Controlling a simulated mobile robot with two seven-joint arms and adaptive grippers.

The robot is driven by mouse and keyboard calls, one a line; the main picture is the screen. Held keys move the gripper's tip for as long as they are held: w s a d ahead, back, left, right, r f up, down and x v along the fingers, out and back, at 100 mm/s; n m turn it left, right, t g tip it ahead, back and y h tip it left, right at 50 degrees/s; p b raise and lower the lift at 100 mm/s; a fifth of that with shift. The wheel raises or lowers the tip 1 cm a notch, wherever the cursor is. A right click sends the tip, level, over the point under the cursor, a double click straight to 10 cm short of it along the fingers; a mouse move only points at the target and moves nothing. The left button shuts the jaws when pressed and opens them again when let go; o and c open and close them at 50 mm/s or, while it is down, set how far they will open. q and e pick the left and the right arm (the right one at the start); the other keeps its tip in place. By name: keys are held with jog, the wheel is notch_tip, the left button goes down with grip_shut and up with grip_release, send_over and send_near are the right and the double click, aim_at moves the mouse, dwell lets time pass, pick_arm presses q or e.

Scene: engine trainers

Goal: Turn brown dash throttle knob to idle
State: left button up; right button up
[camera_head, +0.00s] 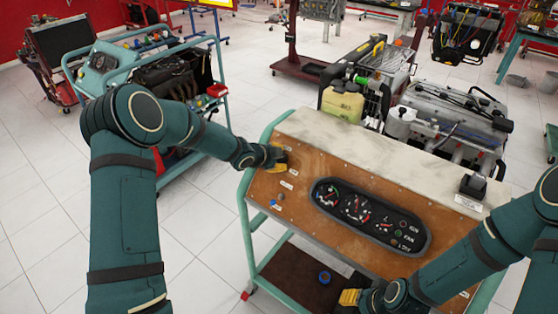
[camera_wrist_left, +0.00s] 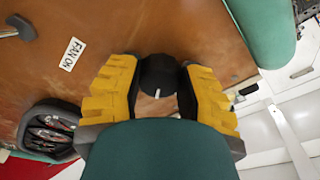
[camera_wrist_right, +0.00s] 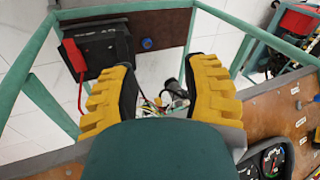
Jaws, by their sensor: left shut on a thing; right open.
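The dash knob (camera_wrist_left: 158,73) looks dark, nearly black, with a white pointer line, and sits on the brown wooden panel (camera_head: 318,152). In the left wrist view the yellow-padded fingers of my left gripper (camera_wrist_left: 156,84) stand on both sides of it, shut on it. In the head view my left gripper (camera_head: 278,159) is at the panel's upper left corner and hides the knob. My right gripper (camera_wrist_right: 160,84) is open and empty; in the head view it shows (camera_head: 350,297) low in front of the panel.
A gauge cluster (camera_head: 370,216) is set in the middle of the panel. An engine (camera_head: 450,115) stands behind the panel. The stand's green frame (camera_head: 244,205) edges the left side. A black battery-like box (camera_wrist_right: 98,48) with a red cable lies below.

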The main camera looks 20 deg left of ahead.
pick_arm(q)
jog(key=n+b, duration=0.2)
jog(key=n, duration=0.2)
jog(key=shift+f+t, duration=0.15)
jog(key=shift+t, duration=0.15)
jog(key=n+b, duration=0.2)
jog(key=n, duration=0.1)
jog(key=shift+s+d+n+y, duration=0.1)
jog(key=shift+n+y, duration=0.2)
jog(key=shift+y, duration=0.1)
jog(key=shift+n+t+b, duration=0.3)
jog(key=shift+n+b, duration=0.9)
jog(key=shift+n, duration=0.5)
jog(key=o, duration=1.3)
jog(key=shift+c, duration=0.2)
jog(key=v, duration=1.2)
